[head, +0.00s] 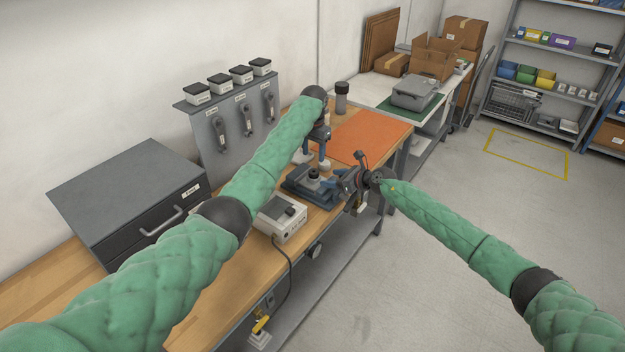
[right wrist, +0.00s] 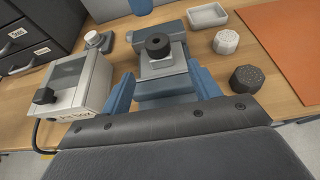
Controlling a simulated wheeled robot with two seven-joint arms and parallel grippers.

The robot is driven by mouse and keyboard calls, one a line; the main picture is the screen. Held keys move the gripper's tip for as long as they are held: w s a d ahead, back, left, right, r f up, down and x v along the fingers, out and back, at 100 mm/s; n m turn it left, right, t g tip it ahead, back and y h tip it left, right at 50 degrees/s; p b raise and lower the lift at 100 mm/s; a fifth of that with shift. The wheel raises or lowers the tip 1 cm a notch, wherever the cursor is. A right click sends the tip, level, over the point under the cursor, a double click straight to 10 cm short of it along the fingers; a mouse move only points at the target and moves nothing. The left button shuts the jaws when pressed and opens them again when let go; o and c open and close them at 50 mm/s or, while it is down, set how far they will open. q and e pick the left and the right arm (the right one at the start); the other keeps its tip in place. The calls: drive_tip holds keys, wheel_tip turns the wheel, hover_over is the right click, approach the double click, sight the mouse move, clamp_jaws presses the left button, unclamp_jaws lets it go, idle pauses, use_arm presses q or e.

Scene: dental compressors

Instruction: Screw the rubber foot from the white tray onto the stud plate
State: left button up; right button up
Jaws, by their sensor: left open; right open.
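The black rubber foot (right wrist: 158,45) sits upright on the grey stud plate (right wrist: 161,68), which a blue vise-like fixture (right wrist: 140,37) holds; any stud is hidden under the foot. How far it is screwed down I cannot tell. In the head view the foot (head: 314,174) is small and dark. The white tray (right wrist: 208,16) stands behind and right of the fixture and looks empty. My right gripper (right wrist: 163,80) is open, its blue fingers on either side of the plate's front, not touching the foot. My left gripper (head: 321,146) is open and points down above the bench behind the fixture.
A white box with a screen (right wrist: 82,85) stands left of the fixture. A pale knob (right wrist: 226,42) and a dark knob (right wrist: 247,79) stand to its right, near the orange mat (right wrist: 291,45). A dark drawer cabinet (head: 130,200) fills the bench's left.

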sight(318, 176)
use_arm(q)
drive_tip(key=shift+d, duration=0.1)
use_arm(e)
drive_tip(key=shift+x, duration=3.65)
drive_tip(key=shift+c, duration=0.4)
drive_tip(key=shift+r, duration=0.1)
clamp_jaws()
use_arm(q)
drive_tip(key=shift+a, duration=0.2)
drive_tip(key=shift+d, duration=0.2)
